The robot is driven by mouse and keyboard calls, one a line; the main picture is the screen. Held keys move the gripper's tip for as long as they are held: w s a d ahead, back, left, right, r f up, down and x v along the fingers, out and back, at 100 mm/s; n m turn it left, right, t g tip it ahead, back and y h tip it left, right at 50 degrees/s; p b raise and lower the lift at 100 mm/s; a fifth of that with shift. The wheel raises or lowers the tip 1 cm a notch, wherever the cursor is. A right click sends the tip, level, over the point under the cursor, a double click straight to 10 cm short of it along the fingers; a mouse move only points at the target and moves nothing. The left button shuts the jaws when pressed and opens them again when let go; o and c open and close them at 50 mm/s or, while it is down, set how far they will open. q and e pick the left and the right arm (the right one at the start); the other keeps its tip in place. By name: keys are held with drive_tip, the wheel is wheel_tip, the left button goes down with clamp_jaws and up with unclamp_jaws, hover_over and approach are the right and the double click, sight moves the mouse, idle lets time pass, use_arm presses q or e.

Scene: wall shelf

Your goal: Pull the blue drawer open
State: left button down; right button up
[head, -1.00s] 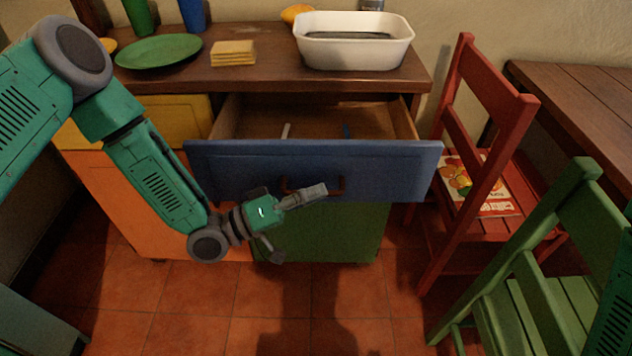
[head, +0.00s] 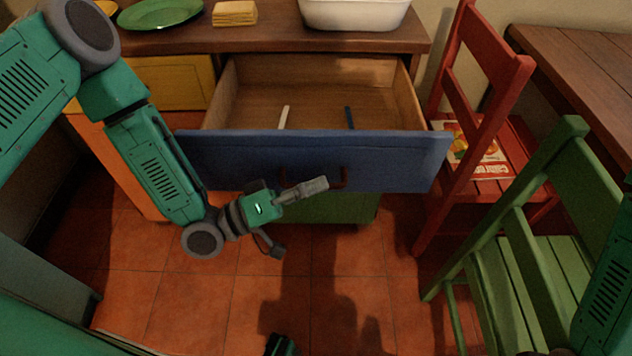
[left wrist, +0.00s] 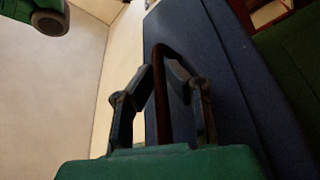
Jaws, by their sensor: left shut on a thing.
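The blue drawer (head: 395,160) is pulled well out of the wooden cabinet, and its inside shows from above. A white item (head: 284,117) and a blue item (head: 349,117) lie in it. Its dark handle (head: 344,177) is on the front, partly hidden by my left gripper (head: 298,215). In the left wrist view the handle (left wrist: 160,95) runs between the two fingers of the left gripper (left wrist: 163,72), which is shut on it. The blue front (left wrist: 230,80) fills the middle of that view. My right gripper does not show.
A red chair (head: 487,70) stands close to the drawer's right end, with a green chair (head: 520,225) in front. The cabinet top holds a green plate (head: 160,12), yellow slices (head: 234,13) and a white basin (head: 355,14). Tiled floor (head: 230,270) in front is open.

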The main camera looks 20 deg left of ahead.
use_arm(q)
drive_tip(key=c, duration=1.6)
unclamp_jaws()
drive_tip(key=shift+f, duration=0.3)
drive_tip(key=shift+w, duration=0.1)
drive_tip(key=shift+r, duration=0.1)
drive_tip(key=shift+a, duration=0.1)
drive_tip(key=v, duration=1.2)
